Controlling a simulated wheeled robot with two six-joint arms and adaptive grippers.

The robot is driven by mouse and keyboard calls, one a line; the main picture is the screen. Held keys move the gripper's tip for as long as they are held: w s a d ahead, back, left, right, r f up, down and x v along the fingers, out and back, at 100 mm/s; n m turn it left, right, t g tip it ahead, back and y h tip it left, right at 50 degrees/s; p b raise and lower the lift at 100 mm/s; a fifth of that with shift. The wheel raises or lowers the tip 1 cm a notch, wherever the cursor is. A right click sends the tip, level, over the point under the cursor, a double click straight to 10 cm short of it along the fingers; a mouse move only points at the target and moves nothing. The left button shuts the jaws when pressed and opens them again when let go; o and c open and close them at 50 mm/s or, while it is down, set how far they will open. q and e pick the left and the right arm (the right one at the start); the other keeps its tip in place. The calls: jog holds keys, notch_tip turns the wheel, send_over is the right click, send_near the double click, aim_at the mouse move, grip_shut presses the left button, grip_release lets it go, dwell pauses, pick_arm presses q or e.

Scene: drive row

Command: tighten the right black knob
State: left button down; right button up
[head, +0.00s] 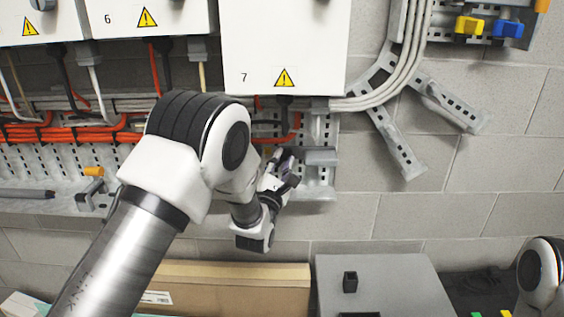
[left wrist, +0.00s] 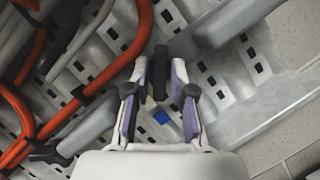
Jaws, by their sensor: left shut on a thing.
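My left gripper (head: 283,168) is at the perforated metal rail (head: 322,124) below box 7, its fingers pointing at the wall. In the left wrist view, my left gripper (left wrist: 158,76) has its two purple-padded fingers on either side of a narrow black piece (left wrist: 160,60), which looks like the black knob. The fingers are shut on it. Its lower part is between the pads. In the head view the knob is hidden by the gripper and wrist. My right gripper is not in view; only part of my right arm shows at the lower right.
Orange cables (head: 60,132) run along the rail to the left. Box 7 (head: 285,40) hangs just above. Yellow (head: 468,25) and blue (head: 507,28) handles are at the upper right. A cardboard box (head: 235,272) and a grey box (head: 400,285) stand below.

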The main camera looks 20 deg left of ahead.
pick_arm(q)
jog(key=shift+r+m, duration=0.1)
jog(key=shift+m, duration=0.4)
jog(key=m, duration=0.1)
jog(key=m+g+h+p, duration=0.1)
jog(key=m, duration=0.1)
jog(key=m+h+p, duration=0.1)
jog(key=m, duration=0.1)
jog(key=shift+a+r+g, duration=0.15)
jog(key=shift+r+g, duration=0.1)
jog(key=shift+g, duration=0.05)
jog(key=m+g+p, duration=0.1)
jog(key=m, duration=0.1)
jog(key=m+g+p, duration=0.1)
jog(key=m+p, duration=0.1)
jog(key=m, duration=0.1)
jog(key=shift+r+m, duration=0.2)
jog(key=shift+m, duration=0.1)
jog(key=m+g+p, duration=0.1)
jog(key=m+p, duration=0.1)
jog(key=m, duration=0.1)
jog(key=shift+r+m+g, duration=0.1)
jog(key=shift+m+g, duration=0.2)
jog(key=shift+m, duration=0.1)
jog(key=m+y+p, duration=0.1)
jog(key=m+g+p, duration=0.1)
jog(key=m, duration=0.1)
jog(key=shift+m+g+y, duration=0.3)
jog(key=shift+y, duration=0.1)
